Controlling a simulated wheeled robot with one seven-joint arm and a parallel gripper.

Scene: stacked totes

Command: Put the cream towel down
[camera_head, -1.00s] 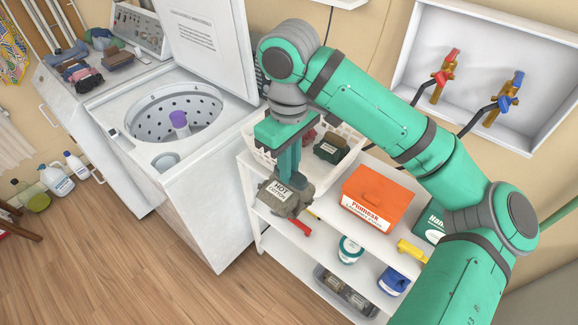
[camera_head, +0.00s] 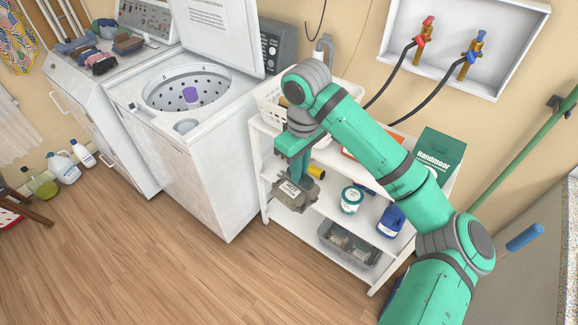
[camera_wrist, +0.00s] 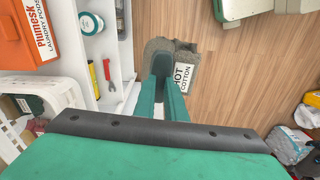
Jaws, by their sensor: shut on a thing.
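My gripper (camera_head: 296,180) is shut on a grey-brown cloth bundle (camera_head: 294,197) with a white tag reading "HOT COTTON". The bundle hangs in front of the white shelf cart, clear of its shelves as far as I can tell. In the wrist view my gripper (camera_wrist: 166,78) pinches the same grey cloth (camera_wrist: 157,46), with the tag (camera_wrist: 184,77) facing up, and wood floor shows behind it. The cloth looks grey rather than cream. No cream towel can be made out elsewhere.
The white cart (camera_head: 270,150) holds a basket (camera_head: 268,98), a green box (camera_head: 437,158), a white tub (camera_head: 352,200), a blue container (camera_head: 390,220) and a low grey bin (camera_head: 345,256). An open washer (camera_head: 205,165) stands left. A red wrench (camera_wrist: 108,72) lies on a shelf. Floor in front is clear.

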